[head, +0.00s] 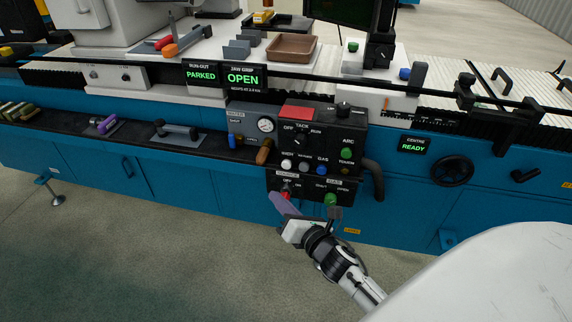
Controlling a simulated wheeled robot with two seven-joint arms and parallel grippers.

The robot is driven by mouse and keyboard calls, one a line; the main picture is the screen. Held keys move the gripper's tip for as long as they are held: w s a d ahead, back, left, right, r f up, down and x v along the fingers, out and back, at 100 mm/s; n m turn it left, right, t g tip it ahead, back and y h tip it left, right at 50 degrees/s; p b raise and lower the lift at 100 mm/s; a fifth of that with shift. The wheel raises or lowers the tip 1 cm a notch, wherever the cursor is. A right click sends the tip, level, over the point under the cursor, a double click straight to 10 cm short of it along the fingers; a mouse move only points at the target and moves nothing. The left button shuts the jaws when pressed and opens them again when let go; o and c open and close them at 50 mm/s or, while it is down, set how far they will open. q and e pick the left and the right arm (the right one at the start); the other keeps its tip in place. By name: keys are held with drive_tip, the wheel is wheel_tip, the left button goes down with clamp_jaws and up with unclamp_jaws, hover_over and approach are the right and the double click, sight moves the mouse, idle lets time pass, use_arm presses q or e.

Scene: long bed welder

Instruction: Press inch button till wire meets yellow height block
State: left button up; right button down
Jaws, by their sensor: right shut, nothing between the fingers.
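The white inch button (286,165) sits at the left of the lower button row on the black control panel (330,125), under a small label that seems to read INCH. My right gripper (289,212) is shut and empty, in front of the lower edge of the panel, below the inch button and apart from it in the picture. It overlaps the small lower switch box; contact there cannot be told. A small yellow block (263,17) stands on the machine top at the back; I cannot tell if it is the height block. The wire is not discernible. My left gripper is out of view.
A red switch (285,190) and green button (330,200) are on the lower box. The floor in front is clear.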

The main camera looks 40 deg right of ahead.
sight(288, 173)
drive_tip(key=shift+w+d, duration=0.1)
drive_tip(key=shift+w+d+b, duration=0.3)
drive_tip(key=shift+w+d, duration=1.1)
drive_tip(key=shift+d, duration=0.25)
drive_tip(key=shift+w+d+b, duration=0.3)
drive_tip(key=shift+w+d, duration=1.05)
drive_tip(key=shift+d, duration=0.25)
drive_tip(key=shift+w+d, duration=0.1)
drive_tip(key=shift+w+d, duration=0.2)
drive_tip(key=shift+w+d, duration=0.35)
drive_tip(key=shift+d, duration=0.1)
idle(0.6)
drive_tip(key=shift+s+a, duration=0.65)
drive_tip(key=shift+a, duration=0.05)
drive_tip(key=shift+s+a, duration=1.65)
drive_tip(key=shift+a, duration=0.3)
